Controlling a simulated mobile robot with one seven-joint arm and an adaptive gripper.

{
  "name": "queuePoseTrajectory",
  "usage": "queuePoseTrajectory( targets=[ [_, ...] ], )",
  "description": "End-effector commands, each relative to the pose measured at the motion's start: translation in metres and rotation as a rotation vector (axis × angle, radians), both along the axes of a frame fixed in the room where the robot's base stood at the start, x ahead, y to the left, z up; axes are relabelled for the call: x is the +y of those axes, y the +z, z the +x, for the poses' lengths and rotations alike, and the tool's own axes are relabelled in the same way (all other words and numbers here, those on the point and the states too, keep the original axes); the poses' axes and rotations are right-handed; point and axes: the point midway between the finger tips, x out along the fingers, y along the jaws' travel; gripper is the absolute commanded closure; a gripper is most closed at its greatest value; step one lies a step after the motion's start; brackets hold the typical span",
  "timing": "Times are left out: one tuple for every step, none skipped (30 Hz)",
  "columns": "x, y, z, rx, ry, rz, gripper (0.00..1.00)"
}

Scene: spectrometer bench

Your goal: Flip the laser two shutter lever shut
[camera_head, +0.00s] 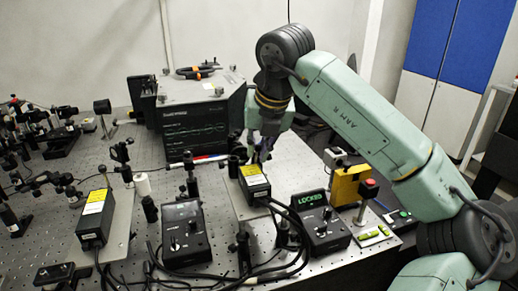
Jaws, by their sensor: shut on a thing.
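Two black laser boxes with yellow and white labels stand on the perforated bench: a left one (93,222) and a right one (254,184). I cannot read which is laser two. My gripper (262,154) points down at the far end of the right laser box. Its fingers are closed there on something small, seemingly the shutter lever. The lever itself is hidden or too small to make out, so I cannot tell its position.
A black controller with a green "LOCKED" display (319,226) stands at the right, beside a yellow box (346,186) with a red-topped button. Another controller (182,233) is left of it. Cables loop in front. A large instrument (206,115) stands behind. Optics posts crowd the left.

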Motion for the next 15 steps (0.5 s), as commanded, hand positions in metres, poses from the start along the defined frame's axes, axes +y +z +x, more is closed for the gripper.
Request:
queuePoseTrajectory(
  targets=[
    [0.0018, -0.0028, -0.0005, -0.013, 0.000, -0.030, 1.00],
    [0.0028, -0.0029, -0.0009, -0.019, 0.000, -0.046, 1.00],
    [0.0040, -0.0030, -0.0012, -0.025, -0.001, -0.069, 1.00],
    [0.0048, -0.0031, -0.0015, -0.030, 0.000, -0.084, 1.00],
    [0.0057, -0.0027, -0.0017, -0.035, -0.001, -0.099, 1.00],
    [0.0067, -0.0024, -0.0020, -0.041, -0.001, -0.115, 1.00],
    [0.0073, -0.0018, -0.0023, -0.044, -0.001, -0.126, 1.00],
    [0.0078, -0.0016, -0.0024, -0.047, 0.000, -0.135, 1.00],
    [0.0083, -0.0010, -0.0026, -0.049, -0.001, -0.143, 1.00],
    [0.0085, -0.0006, -0.0026, -0.051, -0.001, -0.149, 1.00],
    [0.0087, -0.0002, -0.0027, -0.051, 0.000, -0.152, 1.00],
    [0.0088, 0.0001, -0.0027, -0.051, -0.001, -0.153, 1.00],
    [0.0088, 0.0004, -0.0027, -0.052, 0.000, -0.153, 1.00],
    [0.0088, 0.0005, -0.0027, -0.052, 0.000, -0.153, 1.00],
    [0.0089, 0.0006, -0.0027, -0.051, 0.001, -0.152, 1.00]
  ],
)
